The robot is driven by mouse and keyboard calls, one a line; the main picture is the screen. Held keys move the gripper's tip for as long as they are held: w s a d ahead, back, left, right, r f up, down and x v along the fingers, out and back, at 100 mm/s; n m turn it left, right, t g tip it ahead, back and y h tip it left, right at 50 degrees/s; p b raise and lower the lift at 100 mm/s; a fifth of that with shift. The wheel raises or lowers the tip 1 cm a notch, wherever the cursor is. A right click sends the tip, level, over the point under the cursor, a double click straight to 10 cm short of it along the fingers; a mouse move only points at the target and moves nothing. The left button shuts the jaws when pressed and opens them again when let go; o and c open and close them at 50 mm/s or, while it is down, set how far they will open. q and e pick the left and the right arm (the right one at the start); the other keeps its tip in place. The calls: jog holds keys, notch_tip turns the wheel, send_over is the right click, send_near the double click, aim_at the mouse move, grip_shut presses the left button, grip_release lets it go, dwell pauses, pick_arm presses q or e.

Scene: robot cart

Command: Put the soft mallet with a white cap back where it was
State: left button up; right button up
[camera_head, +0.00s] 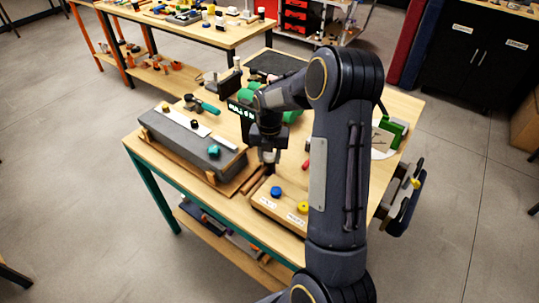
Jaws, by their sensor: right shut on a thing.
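My right arm reaches in from the bottom over the workbench (225,200). My right gripper (268,163) points down at the middle of the bench, between the grey block and the wooden tray. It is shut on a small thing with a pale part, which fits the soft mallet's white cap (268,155). The rest of the mallet is too small and too hidden to make out. I cannot tell whether it touches the bench. My left gripper is not in view.
A long grey block (190,140) with a teal piece lies left of the gripper. A wooden tray (262,207) with blue and yellow round pieces is in front. A teal-handled tool (207,106) and a dark display (242,111) stand behind. My arm hides the bench's right part.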

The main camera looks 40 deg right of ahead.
jog(key=shift+f, duration=0.15)
jog(key=o, duration=1.2)
notch_tip(320, 180, up, 11)
jog(key=s+a+r+m+t+y, duration=0.1)
jog(key=s+a+r+m, duration=0.3)
jog(key=s+r+m, duration=0.15)
jog(key=s+a+m+t+y, duration=0.1)
jog(key=s+a+m, duration=0.4)
jog(key=s+m, duration=0.1)
jog(key=s+a+m+t+y, duration=0.1)
jog(key=s+a+m, duration=0.3)
jog(key=m, duration=0.5)
jog(key=s+a+f+m+t, duration=0.1)
jog(key=s+a+m+t, duration=0.1)
jog(key=s+a+m, duration=0.3)
jog(key=shift+s+a+m+t+y, duration=0.15)
jog(key=shift+s+a+m+y, duration=0.05)
jog(key=shift+s+m, duration=0.55)
jog(key=shift+s+a+m+t+y, duration=0.15)
jog(key=shift+s+m+y, duration=0.05)
jog(key=shift+s+m, duration=0.45)
